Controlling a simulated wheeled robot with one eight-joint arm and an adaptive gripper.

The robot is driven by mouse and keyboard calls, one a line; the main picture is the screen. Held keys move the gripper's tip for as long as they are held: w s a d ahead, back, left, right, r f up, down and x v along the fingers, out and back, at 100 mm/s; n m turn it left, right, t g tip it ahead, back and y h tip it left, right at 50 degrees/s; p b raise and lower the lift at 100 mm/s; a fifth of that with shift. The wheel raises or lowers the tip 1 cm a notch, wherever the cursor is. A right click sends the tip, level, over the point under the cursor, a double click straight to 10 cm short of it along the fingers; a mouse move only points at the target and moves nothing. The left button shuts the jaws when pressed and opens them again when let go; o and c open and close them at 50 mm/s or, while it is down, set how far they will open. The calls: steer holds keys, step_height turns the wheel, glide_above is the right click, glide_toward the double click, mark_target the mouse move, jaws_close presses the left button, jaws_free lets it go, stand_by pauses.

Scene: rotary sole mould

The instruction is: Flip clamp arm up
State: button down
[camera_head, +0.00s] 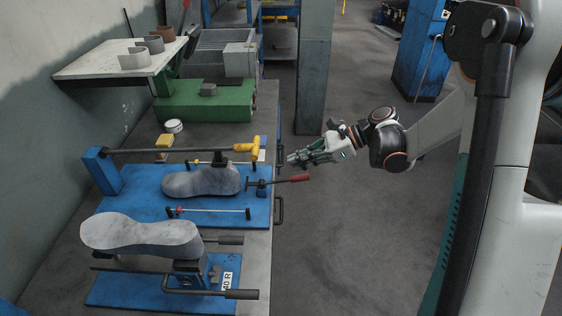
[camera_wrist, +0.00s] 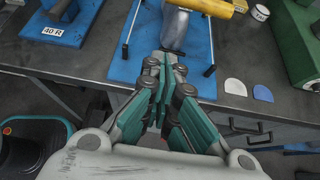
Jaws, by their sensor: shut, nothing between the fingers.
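A blue fixture plate (camera_head: 145,207) on the bench carries a grey foot-shaped mould (camera_head: 200,182). A long dark bar (camera_head: 170,150) runs above it from a blue upright block (camera_head: 101,172) to a yellow T-shaped end (camera_head: 252,148). A lever with a red grip (camera_head: 292,179) sticks out past the plate's right side. I cannot tell for certain which is the clamp arm. My gripper (camera_head: 291,159) is shut and empty, just right of the yellow end and above the red grip. In the wrist view its fingers (camera_wrist: 165,62) overlap the plate (camera_wrist: 200,80); the yellow part (camera_wrist: 208,6) is beyond.
A second blue fixture (camera_head: 120,287) with a grey mould (camera_head: 140,233) stands in front. A green machine (camera_head: 205,100) and a white tin (camera_head: 173,126) are behind. Two small flat pieces (camera_wrist: 236,87) lie on the bench. The floor (camera_head: 345,240) right of the bench is free.

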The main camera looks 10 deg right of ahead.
steer(key=b+x, duration=0.3)
steer(key=x, duration=0.7)
steer(key=shift+a+r, duration=0.15)
steer(key=shift+r, duration=2)
steer(key=shift+w, duration=0.1)
